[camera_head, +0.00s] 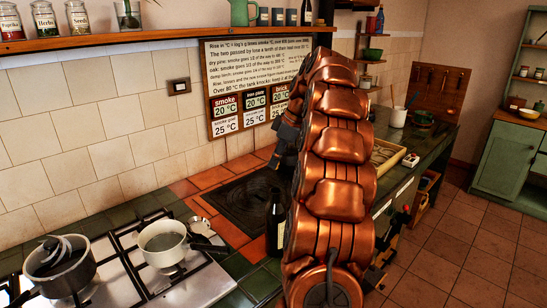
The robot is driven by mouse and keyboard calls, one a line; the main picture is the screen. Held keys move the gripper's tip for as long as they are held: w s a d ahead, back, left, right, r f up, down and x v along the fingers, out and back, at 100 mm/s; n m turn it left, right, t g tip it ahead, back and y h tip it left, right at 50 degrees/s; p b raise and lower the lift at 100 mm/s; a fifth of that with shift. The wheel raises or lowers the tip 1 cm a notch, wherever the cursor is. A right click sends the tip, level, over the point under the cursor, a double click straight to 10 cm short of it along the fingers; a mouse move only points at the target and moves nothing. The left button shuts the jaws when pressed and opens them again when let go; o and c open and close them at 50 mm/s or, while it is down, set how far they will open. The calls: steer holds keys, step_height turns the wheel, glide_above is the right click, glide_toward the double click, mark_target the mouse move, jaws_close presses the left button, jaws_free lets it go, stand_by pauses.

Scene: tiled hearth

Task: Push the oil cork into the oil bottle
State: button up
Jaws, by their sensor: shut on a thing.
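A dark bottle with a pale label, likely the oil bottle (273,232), stands upright on the counter beside the stove, partly behind my copper arm. My gripper (284,168) is the dark part at the left edge of the arm, above the bottle's neck. It is mostly hidden by the arm. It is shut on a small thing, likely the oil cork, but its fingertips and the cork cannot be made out. I cannot tell whether the cork touches the bottle's mouth.
A white pot (162,243) and a steel pan (60,266) sit on the stove at left. A dark hearth plate (240,203) lies behind the bottle. A wall board (250,85) and a shelf (150,38) with jars are above. A wooden tray (385,157) lies right of my arm.

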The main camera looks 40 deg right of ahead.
steer(key=shift+f+b, duration=0.1)
steer(key=shift+b, duration=0.3)
steer(key=shift+s+f, duration=0.1)
steer(key=b, duration=0.6)
glide_above(272, 192)
steer(key=d, duration=0.2)
steer(key=shift+s+a+f, duration=0.1)
steer(key=shift+a+f, duration=0.05)
steer(key=shift+f, duration=1.3)
steer(key=shift+s+a+f, duration=0.1)
steer(key=shift+f, duration=1.3)
steer(key=shift+f+b, duration=0.8)
steer(key=shift+f, duration=0.35)
steer(key=shift+r, duration=0.1)
steer(key=o, duration=0.8)
steer(key=shift+o, duration=1.4)
